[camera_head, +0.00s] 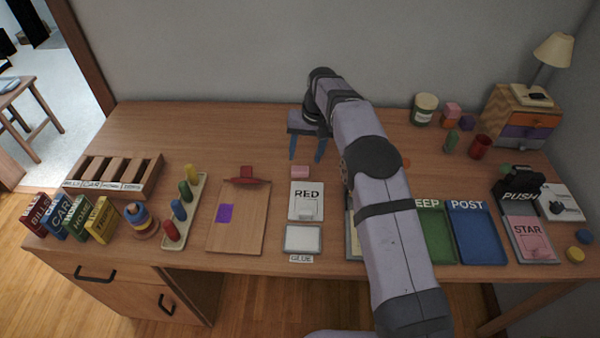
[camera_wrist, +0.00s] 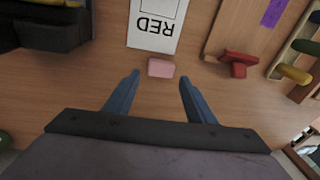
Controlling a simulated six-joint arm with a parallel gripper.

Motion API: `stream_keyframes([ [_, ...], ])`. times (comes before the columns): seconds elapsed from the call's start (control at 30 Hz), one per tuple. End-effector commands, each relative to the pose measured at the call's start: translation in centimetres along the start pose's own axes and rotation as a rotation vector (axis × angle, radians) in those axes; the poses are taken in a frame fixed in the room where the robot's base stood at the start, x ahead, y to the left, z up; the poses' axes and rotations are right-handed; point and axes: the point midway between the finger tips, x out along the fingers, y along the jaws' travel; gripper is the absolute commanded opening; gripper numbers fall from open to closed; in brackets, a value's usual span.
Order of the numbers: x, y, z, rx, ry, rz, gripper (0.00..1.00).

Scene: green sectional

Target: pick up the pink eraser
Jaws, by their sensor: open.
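The pink eraser (camera_head: 300,172) is a small pink block lying on the desk, just behind the white card marked RED (camera_head: 306,201). In the wrist view the eraser (camera_wrist: 161,68) lies ahead of the gap between my fingers, roughly midway between them and beyond their tips. My gripper (camera_head: 306,158) is open and empty, its blue fingers pointing down behind the eraser. In the wrist view my gripper (camera_wrist: 158,78) has its two fingers wide apart, with bare desk between them. Nothing hides the eraser in either view.
A clipboard (camera_head: 252,233) with a red clip (camera_head: 246,174) lies left of the eraser. A peg board (camera_head: 196,208) and slotted rack (camera_head: 115,172) stand farther left. My arm crosses the desk right of the card. Green and blue trays (camera_head: 478,240) lie right. The back left is clear.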

Motion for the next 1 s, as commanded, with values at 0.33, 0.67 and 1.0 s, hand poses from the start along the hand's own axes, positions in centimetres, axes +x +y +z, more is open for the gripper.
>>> stream_keyframes([
  [0.33, 2.0, 0.0, 0.0, 0.0, -0.002, 0.0, 0.5],
  [0.67, 3.2, -0.1, -0.2, 0.0, -0.003, 0.0, 0.5],
  [1.0, 6.7, -0.2, -0.4, 0.0, -0.001, 0.0, 0.5],
])
